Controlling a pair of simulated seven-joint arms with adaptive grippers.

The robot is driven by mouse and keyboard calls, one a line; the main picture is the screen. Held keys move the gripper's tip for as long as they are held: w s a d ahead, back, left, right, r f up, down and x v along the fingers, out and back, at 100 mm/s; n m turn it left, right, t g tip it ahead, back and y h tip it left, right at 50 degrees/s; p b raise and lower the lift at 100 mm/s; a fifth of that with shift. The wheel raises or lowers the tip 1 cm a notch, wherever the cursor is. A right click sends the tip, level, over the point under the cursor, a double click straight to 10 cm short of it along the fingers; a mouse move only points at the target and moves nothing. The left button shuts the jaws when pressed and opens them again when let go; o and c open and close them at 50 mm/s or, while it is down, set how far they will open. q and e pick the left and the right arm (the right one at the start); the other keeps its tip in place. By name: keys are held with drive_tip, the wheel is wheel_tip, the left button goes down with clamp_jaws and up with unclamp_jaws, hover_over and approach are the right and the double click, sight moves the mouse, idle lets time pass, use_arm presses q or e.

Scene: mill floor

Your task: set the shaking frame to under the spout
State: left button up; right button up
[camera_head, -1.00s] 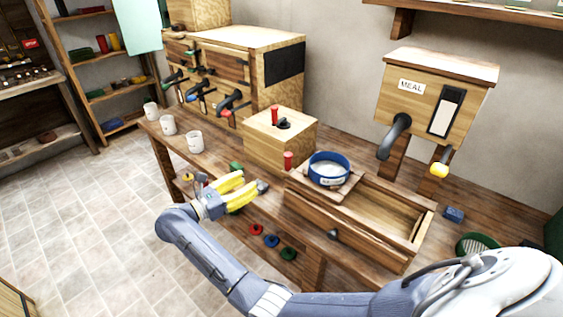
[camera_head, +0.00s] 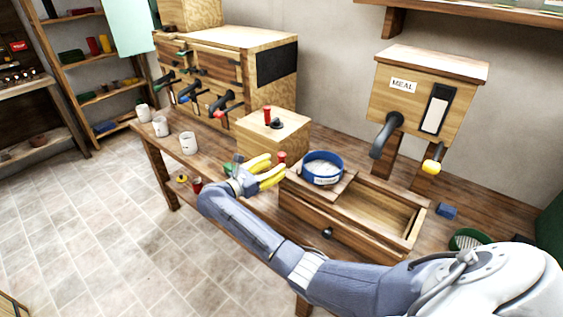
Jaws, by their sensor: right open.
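The shaking frame (camera_head: 347,186) is a small wooden slide at the left end of a long open wooden box (camera_head: 370,225). A blue round sieve (camera_head: 323,172) with pale contents sits on it. A red knob (camera_head: 281,157) stands at its left end. The dark curved spout (camera_head: 386,135) hangs from the wooden MEAL hopper (camera_head: 420,95), to the right of and beyond the frame. My right gripper (camera_head: 282,171), with yellow fingers, is open and empty just left of the frame, close to the red knob. I cannot tell whether it touches. My left gripper is out of view.
A wooden block (camera_head: 272,136) with a red peg stands behind the gripper. Several white cups (camera_head: 189,143) line the bench's left part. A blue block (camera_head: 447,210) and a green round sieve (camera_head: 468,240) lie to the right. The box's right part is empty.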

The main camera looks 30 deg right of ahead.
sight(279, 163)
drive_tip(key=shift+w+d, duration=0.2)
drive_tip(key=shift+d, duration=0.75)
drive_tip(key=shift+w+d, duration=0.15)
drive_tip(key=shift+d, duration=0.75)
drive_tip(key=shift+c, duration=0.4)
clamp_jaws()
